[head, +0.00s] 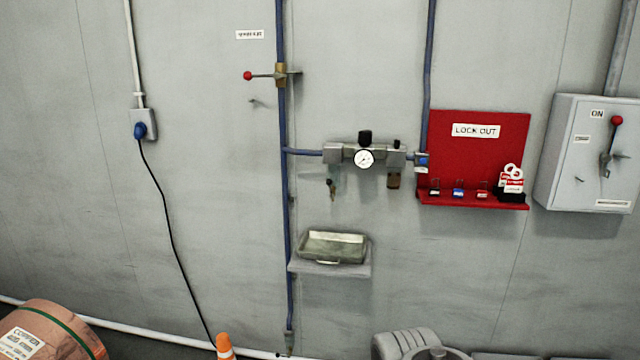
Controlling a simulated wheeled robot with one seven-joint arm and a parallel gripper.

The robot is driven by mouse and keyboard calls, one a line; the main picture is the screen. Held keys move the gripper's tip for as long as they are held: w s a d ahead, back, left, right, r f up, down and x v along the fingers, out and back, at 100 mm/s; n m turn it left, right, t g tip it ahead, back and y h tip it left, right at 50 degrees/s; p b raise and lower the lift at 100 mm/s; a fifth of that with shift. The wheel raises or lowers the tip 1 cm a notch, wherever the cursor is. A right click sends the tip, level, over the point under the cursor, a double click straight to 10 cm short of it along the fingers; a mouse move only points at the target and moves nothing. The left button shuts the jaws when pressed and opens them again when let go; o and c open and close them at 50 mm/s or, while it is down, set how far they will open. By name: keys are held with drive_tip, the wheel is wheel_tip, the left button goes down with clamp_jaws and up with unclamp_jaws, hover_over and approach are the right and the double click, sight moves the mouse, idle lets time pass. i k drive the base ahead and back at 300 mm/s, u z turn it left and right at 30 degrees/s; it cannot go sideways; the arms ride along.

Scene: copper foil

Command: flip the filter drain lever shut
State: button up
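The filter and regulator unit (335,153) is mounted on the wall right of the blue vertical pipe, with a round white gauge (364,159) and a black knob (365,137) on top. A small brass fitting with a dark tip (331,188) hangs below its left end; it looks like the drain, but it is too small to tell how its lever stands. A brownish bowl (393,181) hangs below the unit's right end. My gripper is not in view.
A red-handled valve (280,75) sits higher on the pipe. A tray (333,247) rests on a wall shelf below the unit. Right are a red lockout board (478,150) and a grey switch box (585,150). An orange cone (225,347) and a copper-coloured roll (45,330) are low left.

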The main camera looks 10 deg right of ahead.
sight(329, 182)
drive_tip(key=z, duration=0.05)
drive_tip(key=i, duration=0.25)
drive_tip(key=u, duration=0.5)
drive_tip(key=k, duration=1.3)
drive_tip(key=u, duration=0.2)
drive_tip(key=i, duration=0.2)
drive_tip(key=z, duration=0.8)
drive_tip(key=i, duration=1.45)
drive_tip(key=u, duration=0.95)
drive_tip(key=i, duration=0.4)
drive_tip(key=u, duration=0.35)
